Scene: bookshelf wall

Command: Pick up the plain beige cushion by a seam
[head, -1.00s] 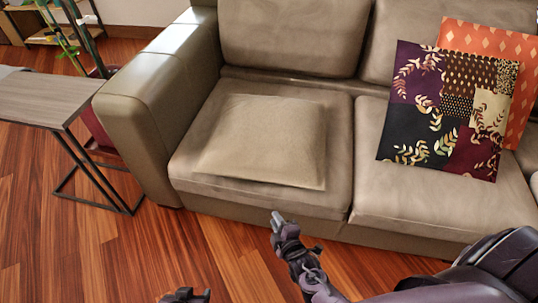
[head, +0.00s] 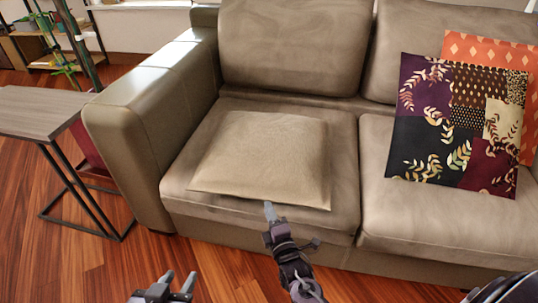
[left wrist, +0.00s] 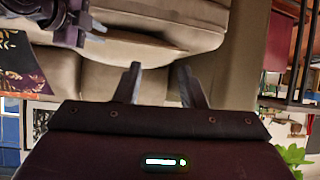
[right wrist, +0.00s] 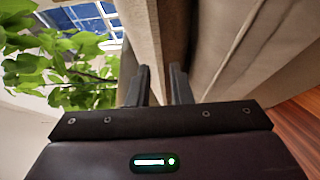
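The plain beige cushion (head: 262,155) lies flat on the left seat of the sofa in the head view, its front seam near the seat's front edge. My right gripper (head: 269,207) is at the middle of that front seam, pointing at the cushion. Its fingers show slightly apart in the right wrist view (right wrist: 161,82), with beige surfaces and a dark gap ahead. I cannot tell whether the seam is between them. My left gripper (head: 179,279) is open and empty, low in front of the sofa; its spread fingers also show in the left wrist view (left wrist: 160,80).
The sofa's left armrest (head: 135,110) rises beside the cushion. A patterned dark cushion (head: 460,130) and an orange cushion (head: 490,55) lean on the right seat. A side table (head: 40,110) stands at left. The wooden floor (head: 215,265) in front is clear.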

